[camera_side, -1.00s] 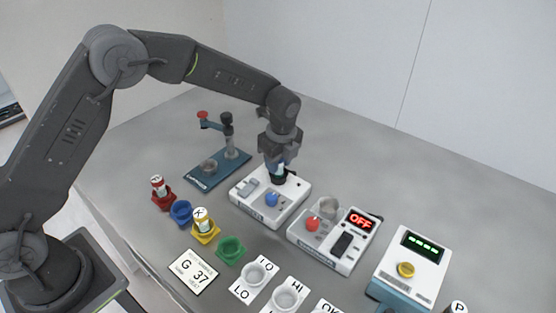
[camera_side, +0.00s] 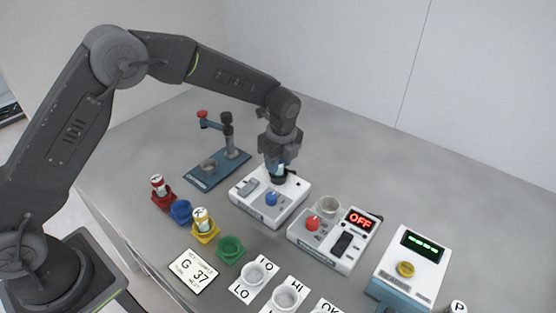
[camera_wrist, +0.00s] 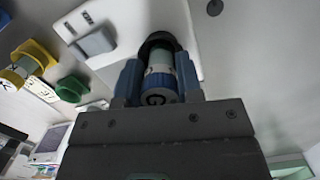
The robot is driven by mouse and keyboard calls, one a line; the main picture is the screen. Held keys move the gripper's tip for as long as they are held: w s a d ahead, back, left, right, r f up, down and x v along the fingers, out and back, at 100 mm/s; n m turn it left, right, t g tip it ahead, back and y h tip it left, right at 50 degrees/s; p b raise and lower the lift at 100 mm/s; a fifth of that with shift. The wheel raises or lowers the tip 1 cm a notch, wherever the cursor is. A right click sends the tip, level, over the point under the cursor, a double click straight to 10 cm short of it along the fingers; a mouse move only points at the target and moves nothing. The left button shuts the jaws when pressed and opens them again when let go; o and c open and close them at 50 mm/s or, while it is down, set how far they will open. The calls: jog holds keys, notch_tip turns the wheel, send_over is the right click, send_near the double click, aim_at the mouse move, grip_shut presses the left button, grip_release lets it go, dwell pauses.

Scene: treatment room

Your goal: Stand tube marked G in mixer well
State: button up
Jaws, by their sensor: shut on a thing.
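My gripper (camera_side: 279,168) is over the white mixer (camera_side: 262,209) with the blue knob. It is shut on a tube (camera_wrist: 158,82) with a blue cap, seen between the two blue fingers in the wrist view. The mark on the cap looks like a G, but is partly cut off. The tube's far end is in or at the dark round mixer well (camera_wrist: 160,40); how deep it sits is hard to tell. In the side view, the fingers hide most of the tube.
Red, blue, yellow and green holders (camera_side: 231,250) stand at the front left; the red and yellow ones hold tubes. A blue-based stand (camera_side: 203,181) is behind left. A device showing OFF (camera_side: 335,240) is right of the mixer.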

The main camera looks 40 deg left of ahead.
jog(key=shift+f, duration=0.45)
jog(key=o, duration=0.6)
jog(key=shift+o, duration=0.2)
jog(key=shift+s+d+r, duration=0.1)
jog(key=shift+d+r, duration=0.1)
jog(key=shift+r, duration=1.6)
jog(key=shift+w+d+r, duration=0.1)
jog(key=shift+d+r, duration=0.15)
jog(key=shift+r, duration=1.6)
jog(key=shift+s+d+r, duration=0.1)
jog(key=shift+d+r, duration=0.1)
jog(key=shift+r, duration=1.6)
